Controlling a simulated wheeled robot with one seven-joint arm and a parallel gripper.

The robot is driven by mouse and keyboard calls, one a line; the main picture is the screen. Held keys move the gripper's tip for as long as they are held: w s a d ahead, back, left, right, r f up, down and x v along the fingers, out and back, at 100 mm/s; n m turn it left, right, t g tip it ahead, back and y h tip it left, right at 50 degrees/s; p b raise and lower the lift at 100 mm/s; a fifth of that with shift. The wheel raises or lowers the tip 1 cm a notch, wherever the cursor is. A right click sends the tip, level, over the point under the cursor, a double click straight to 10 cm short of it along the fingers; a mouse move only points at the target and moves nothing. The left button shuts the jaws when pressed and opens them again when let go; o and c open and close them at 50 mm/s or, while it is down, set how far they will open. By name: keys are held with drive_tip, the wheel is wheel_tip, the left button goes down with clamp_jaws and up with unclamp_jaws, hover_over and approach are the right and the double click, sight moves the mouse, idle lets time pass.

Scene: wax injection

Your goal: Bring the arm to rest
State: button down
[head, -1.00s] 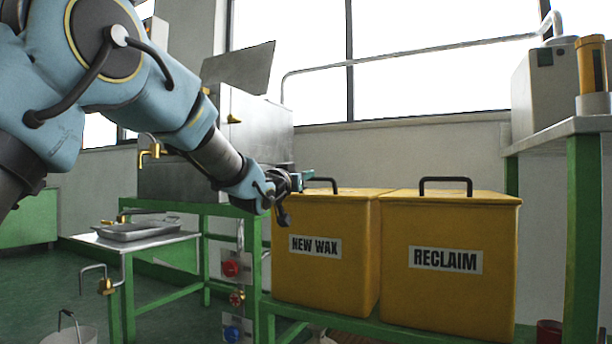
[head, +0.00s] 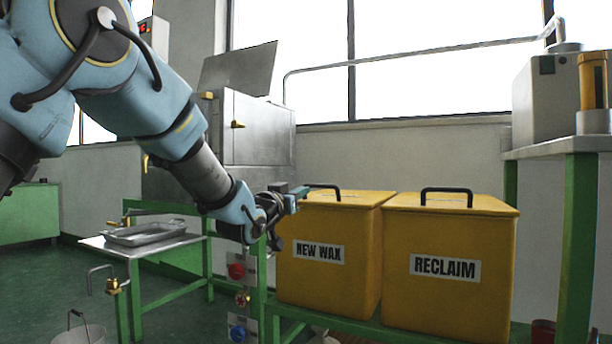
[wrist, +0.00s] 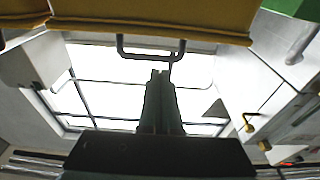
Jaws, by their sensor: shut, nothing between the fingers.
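My gripper (head: 300,191) is at the end of my blue arm, left of centre in the head view. It is beside the upper left part of the yellow NEW WAX bin (head: 325,262) and near that bin's black handle (head: 322,187). In the wrist view my gripper's fingers (wrist: 160,75) are together and empty, and they point toward a dark bin handle (wrist: 150,50). Whether they touch it I cannot tell.
The yellow RECLAIM bin (head: 448,285) stands right of the first bin on a green stand. A metal tray (head: 145,233) lies on a small table at left. A metal cabinet (head: 258,130) stands behind my arm. A shelf (head: 560,146) is at right.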

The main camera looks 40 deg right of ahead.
drive_tip(key=shift+s+a+f, duration=0.3)
drive_tip(key=shift+a+f, duration=0.5)
drive_tip(key=shift+f, duration=0.15)
